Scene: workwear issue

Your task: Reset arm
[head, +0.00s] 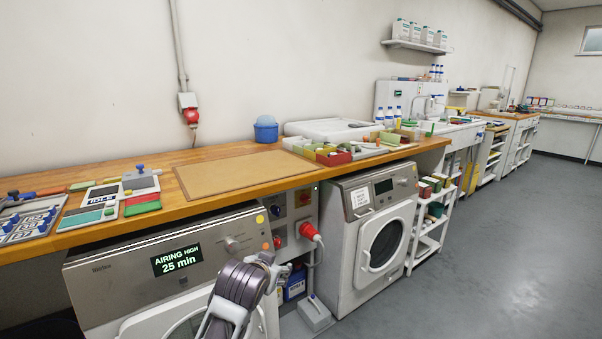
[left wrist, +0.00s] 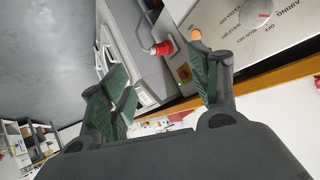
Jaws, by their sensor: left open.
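My left gripper (head: 272,266) is at the lower middle of the head view, in front of the washing machine marked "AIRING HIGH 25 min" (head: 165,262) and below the worktop edge. My right gripper is not seen in either view.
The wooden worktop (head: 130,195) bears a brown board (head: 240,172), a blue tub (head: 266,130) and trays of small items. A second washing machine (head: 350,195) and a white shelf trolley (head: 432,225) stand to the right. The grey floor (head: 500,250) is clear.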

